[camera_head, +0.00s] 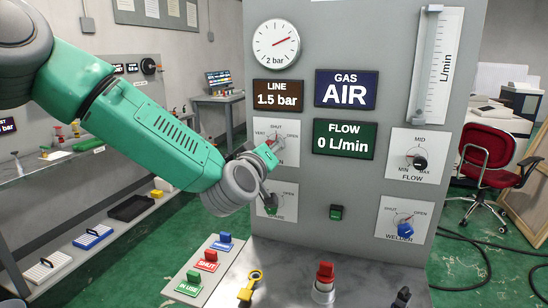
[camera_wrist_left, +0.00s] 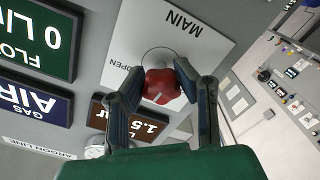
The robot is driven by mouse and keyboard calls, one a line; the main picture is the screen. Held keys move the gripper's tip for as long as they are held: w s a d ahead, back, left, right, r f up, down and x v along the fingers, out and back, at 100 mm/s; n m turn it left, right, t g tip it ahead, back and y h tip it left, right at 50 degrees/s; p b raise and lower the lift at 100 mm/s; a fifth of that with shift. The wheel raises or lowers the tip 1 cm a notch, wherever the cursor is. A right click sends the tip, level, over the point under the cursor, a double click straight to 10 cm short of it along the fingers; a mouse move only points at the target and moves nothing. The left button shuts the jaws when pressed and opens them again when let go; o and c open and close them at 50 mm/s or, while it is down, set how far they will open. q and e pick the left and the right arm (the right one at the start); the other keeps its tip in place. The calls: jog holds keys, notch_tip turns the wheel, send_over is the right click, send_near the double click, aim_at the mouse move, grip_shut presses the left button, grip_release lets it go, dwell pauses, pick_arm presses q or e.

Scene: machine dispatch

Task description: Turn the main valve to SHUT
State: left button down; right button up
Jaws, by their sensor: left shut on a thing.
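The main valve is a red knob (camera_wrist_left: 162,86) on a white plate (camera_wrist_left: 190,50) marked MAIN and OPEN in the left wrist view. In the head view its plate (camera_head: 291,152) shows SHUT at the top and OPEN at the right, and my gripper covers most of the knob. My left gripper (camera_wrist_left: 160,84) is shut on the red knob, with one finger on each side. In the head view the left gripper (camera_head: 268,158) reaches the panel from the left. I cannot tell clearly where the knob points. My right gripper is not in view.
The grey panel (camera_head: 350,30) carries a pressure dial (camera_head: 276,44), a LINE display at 1.5 bar (camera_head: 278,95), and a FLOW display at 0 L/min (camera_head: 343,139). FLOW (camera_head: 417,161) and WELDER (camera_head: 405,229) knobs are at right.

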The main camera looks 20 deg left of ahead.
pick_arm(q)
jog(key=shift+a+r+n+b, duration=0.15)
jog(key=shift+r+n+b, duration=0.2)
jog(key=shift+n, duration=0.35)
